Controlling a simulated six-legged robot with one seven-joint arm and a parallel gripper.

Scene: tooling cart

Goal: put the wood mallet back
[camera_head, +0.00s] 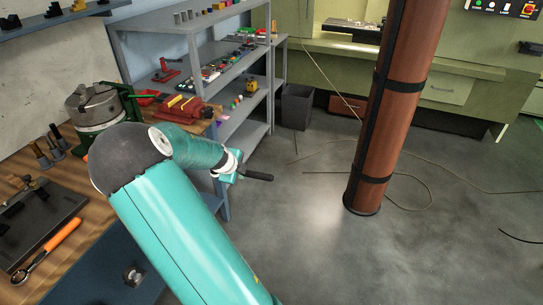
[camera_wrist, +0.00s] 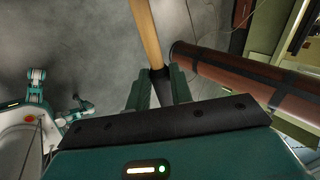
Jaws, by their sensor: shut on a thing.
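My gripper (camera_wrist: 160,84) is shut on the wood mallet's handle. In the wrist view the pale wooden shaft (camera_wrist: 147,35) runs up out of the frame from a black section between the fingers; the mallet's head is out of view. In the head view my gripper (camera_head: 231,174) is held out over the floor, to the right of the workbench (camera_head: 68,262). A short black rod, apparently the handle's dark end (camera_head: 258,176), sticks out to its right. No empty place for the mallet can be made out.
An orange-handled wrench (camera_head: 50,247), a dark tray (camera_head: 38,222) and a chuck (camera_head: 95,103) are on the bench. A grey shelf unit (camera_head: 187,53) with several tools stands behind. A brown column (camera_head: 392,108) and a bin (camera_head: 297,107) stand right; floor between is mostly clear.

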